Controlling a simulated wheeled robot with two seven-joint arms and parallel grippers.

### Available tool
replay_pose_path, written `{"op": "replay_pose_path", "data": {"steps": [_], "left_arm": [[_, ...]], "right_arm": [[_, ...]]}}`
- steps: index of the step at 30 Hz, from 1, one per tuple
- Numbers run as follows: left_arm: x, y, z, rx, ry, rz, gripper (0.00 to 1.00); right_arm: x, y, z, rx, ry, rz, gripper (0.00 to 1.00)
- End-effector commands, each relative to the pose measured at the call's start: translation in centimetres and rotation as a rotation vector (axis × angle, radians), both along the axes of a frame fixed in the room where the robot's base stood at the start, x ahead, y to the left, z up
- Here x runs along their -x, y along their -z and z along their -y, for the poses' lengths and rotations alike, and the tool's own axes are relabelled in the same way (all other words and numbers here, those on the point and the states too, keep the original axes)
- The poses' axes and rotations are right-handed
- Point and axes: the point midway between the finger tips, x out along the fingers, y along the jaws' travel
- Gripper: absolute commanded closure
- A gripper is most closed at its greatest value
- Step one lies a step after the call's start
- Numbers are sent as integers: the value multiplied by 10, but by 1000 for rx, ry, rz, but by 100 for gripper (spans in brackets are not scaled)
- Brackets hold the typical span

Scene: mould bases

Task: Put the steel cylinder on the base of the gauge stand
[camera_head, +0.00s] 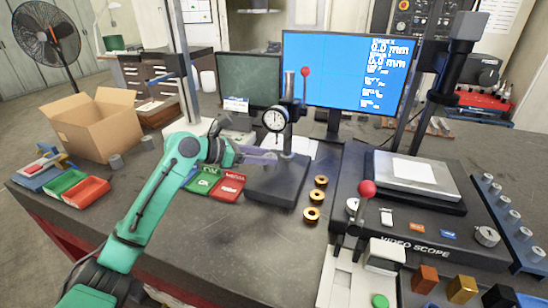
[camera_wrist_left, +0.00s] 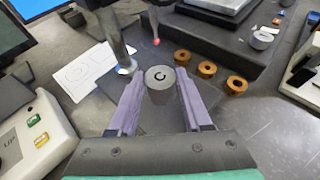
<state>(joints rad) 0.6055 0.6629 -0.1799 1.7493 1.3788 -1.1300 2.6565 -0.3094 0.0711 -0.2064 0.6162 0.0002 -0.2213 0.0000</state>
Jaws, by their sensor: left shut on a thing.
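The gauge stand stands mid-table, with a round dial (camera_head: 274,119) on a post above its dark block base (camera_head: 275,188). My left gripper (camera_head: 264,156) reaches in from the left, its fingers just above the base and beside the post. In the left wrist view, the steel cylinder (camera_wrist_left: 160,80), grey with a dark mark on its top, is upright between the two purple fingers (camera_wrist_left: 160,100), which are shut on it. I cannot make out the cylinder in the head view. Whether its bottom touches the base is hidden. My right gripper is not in view.
Three brass rings (camera_head: 317,195) lie just right of the base. Green and red trays (camera_head: 229,186) lie to its left. The video scope (camera_head: 413,215) takes up the right side. A cardboard box (camera_head: 95,125) stands at the back left. The front middle of the table is clear.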

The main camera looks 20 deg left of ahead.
Motion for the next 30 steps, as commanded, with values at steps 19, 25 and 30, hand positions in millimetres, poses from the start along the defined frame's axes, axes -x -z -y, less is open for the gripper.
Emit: {"op": "replay_pose_path", "data": {"steps": [19, 25, 30], "left_arm": [[-18, 37, 20, -1, -2, -1, 44], [-18, 37, 20, 0, -1, -1, 21], [-18, 36, 20, -1, -2, -1, 21]], "right_arm": [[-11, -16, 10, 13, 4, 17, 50], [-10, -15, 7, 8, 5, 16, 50], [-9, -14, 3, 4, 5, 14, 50]]}}
